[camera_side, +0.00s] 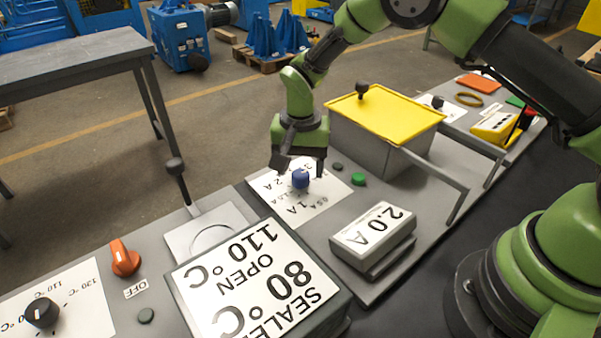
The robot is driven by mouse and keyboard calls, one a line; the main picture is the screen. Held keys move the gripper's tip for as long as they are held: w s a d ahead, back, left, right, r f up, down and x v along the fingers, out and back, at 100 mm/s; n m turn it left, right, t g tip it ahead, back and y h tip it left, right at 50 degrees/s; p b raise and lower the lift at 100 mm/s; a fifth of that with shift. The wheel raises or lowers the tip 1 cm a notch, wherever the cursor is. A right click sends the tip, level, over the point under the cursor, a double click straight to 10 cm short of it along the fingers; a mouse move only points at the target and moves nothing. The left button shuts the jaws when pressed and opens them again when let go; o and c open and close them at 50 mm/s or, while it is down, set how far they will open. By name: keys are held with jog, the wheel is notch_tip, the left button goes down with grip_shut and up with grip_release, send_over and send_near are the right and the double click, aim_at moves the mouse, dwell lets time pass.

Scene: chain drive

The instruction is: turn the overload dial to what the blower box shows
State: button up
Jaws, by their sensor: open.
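Readable marks include 1 A and 2 A; where the knob points is too small to tell. A grey box (372,240) to the right carries a label reading 2.0 A; it appears to be the blower box, but its small print is unreadable. My gripper (299,170) is open, pointing down over the blue knob with a finger on either side of it. Whether the fingers touch the knob cannot be told. The gripper hides part of the plate.
A yellow-lidded grey box (385,115) stands close behind my gripper. A green button (358,179) sits right of the plate. A large box (258,285) labelled 80 and 110 °C, a black lever (177,170), an orange switch (124,258) and a black knob (42,312) are at left.

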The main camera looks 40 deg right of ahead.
jog(key=shift+f, duration=1.2)
jog(key=c, duration=0.9)
jog(key=shift+c, duration=0.2)
